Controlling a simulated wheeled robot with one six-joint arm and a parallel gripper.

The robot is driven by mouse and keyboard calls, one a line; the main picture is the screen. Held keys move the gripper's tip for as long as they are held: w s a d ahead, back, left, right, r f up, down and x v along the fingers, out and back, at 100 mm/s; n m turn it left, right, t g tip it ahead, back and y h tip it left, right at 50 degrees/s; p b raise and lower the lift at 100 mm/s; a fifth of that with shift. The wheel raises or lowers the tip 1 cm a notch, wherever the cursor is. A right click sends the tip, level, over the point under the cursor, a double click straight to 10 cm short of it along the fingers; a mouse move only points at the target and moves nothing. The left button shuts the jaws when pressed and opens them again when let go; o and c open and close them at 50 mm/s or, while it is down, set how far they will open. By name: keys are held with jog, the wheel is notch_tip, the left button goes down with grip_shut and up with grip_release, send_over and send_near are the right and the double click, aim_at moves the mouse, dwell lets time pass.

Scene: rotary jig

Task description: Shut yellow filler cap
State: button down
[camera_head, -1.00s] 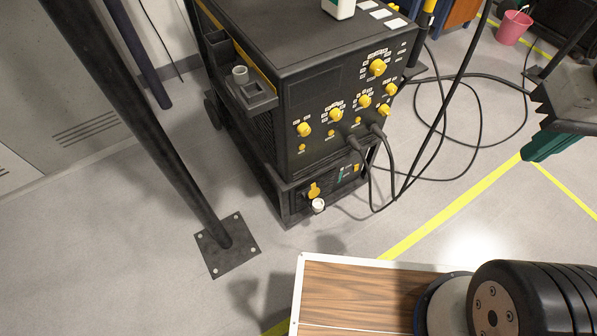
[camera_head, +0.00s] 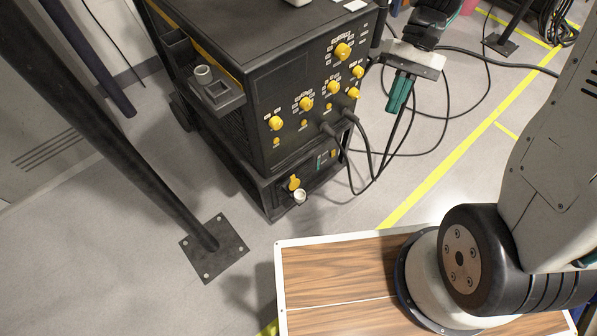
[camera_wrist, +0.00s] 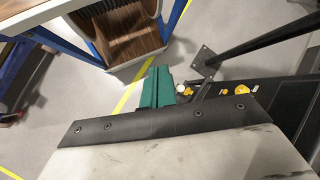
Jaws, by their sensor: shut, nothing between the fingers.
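The yellow filler cap (camera_head: 294,183) is on the low front panel of the black machine (camera_head: 262,100). It stands up, apart from the white round filler neck (camera_head: 300,197) just below it, whose mouth is uncovered. In the wrist view, the neck (camera_wrist: 181,89) and a bit of yellow beside it (camera_wrist: 188,91) show small, just right of the fingers. My gripper (camera_head: 397,98), with green fingers, is shut and empty. It is in the air right of the machine in the head view, touching neither cap nor neck. The fingers also show in the wrist view (camera_wrist: 157,88).
Black cables (camera_head: 372,170) hang from the machine's front and loop over the floor. A dark slanted post with a floor plate (camera_head: 213,249) stands left of the machine. Several yellow knobs (camera_head: 306,104) sit above the cap.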

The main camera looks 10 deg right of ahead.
jog(key=w+a+f+g+y, duration=0.1)
jog(key=w+f, duration=0.1)
jog(key=f, duration=0.3)
jog(key=w+a+f+y, duration=0.1)
jog(key=w+f+y, duration=0.15)
jog(key=f, duration=0.25)
jog(key=m+t+y, duration=0.3)
jog(key=t+y, duration=0.4)
jog(key=y, duration=0.2)
send_near(294, 182)
notch_tip(294, 182, up, 2)
jog(key=s+d, duration=0.2)
jog(key=w+a+n+t, duration=0.1)
jog(key=w+a, duration=0.3)
jog(key=a, duration=0.6)
jog(key=shift+w+f+n+t, duration=0.3)
jog(key=shift+f+n, duration=0.1)
jog(key=shift+n, duration=0.2)
